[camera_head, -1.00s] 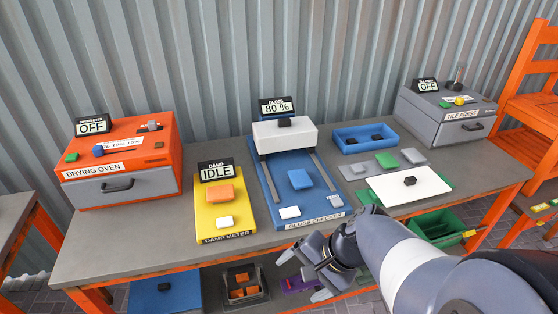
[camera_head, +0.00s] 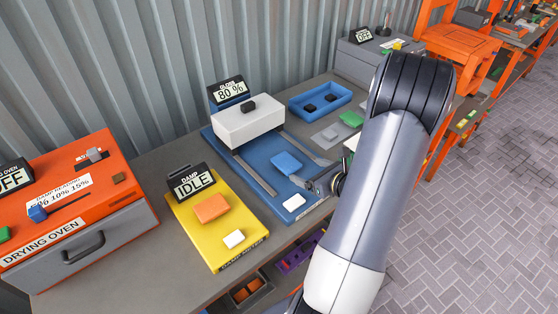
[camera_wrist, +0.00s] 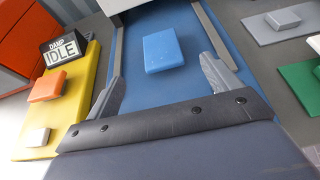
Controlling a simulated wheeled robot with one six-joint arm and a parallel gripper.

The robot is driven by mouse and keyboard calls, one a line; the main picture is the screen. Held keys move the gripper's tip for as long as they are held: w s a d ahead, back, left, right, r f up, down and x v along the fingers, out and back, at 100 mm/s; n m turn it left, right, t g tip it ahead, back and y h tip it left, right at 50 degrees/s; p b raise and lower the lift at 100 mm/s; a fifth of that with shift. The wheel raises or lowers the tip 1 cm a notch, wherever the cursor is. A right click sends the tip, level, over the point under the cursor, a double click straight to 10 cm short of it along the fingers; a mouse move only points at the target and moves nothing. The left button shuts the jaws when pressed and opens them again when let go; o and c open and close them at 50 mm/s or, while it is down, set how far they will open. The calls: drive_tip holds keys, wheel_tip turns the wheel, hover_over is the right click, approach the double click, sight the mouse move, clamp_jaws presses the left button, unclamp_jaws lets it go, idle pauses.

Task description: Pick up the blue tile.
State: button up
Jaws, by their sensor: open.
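The blue tile (camera_head: 286,163) lies flat on the blue bed of the gloss checker (camera_head: 222,138), between its two grey rails. It also shows in the wrist view (camera_wrist: 163,51), ahead of my gripper and between the lines of the two fingers. My gripper (camera_head: 314,183) is open and empty, just to the right of the tile in the head view. In the wrist view its two grey fingers (camera_wrist: 160,82) are spread wide and do not touch the tile. My arm hides part of the bench behind it.
The white gloss checker head (camera_head: 248,125) stands just behind the tile. A yellow damp meter (camera_head: 228,255) with an orange tile (camera_head: 211,208) is to the left. The orange drying oven (camera_head: 110,165) is further left. A blue tray (camera_head: 335,92) with dark pieces sits behind.

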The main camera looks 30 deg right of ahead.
sight(287, 162)
drive_tip(key=p+x, duration=0.2)
drive_tip(key=x, duration=0.7)
drive_tip(key=shift+w+f+p, duration=0.1)
drive_tip(key=shift+f+p, duration=0.1)
drive_tip(key=shift+p, duration=0.15)
drive_tip(key=shift+c, duration=0.6)
drive_tip(key=c, duration=1.1)
drive_tip(key=shift+o, duration=0.2)
drive_tip(key=shift+r, duration=0.15)
wheel_tip(287, 162, up, 10)
drive_tip(key=b, duration=0.1)
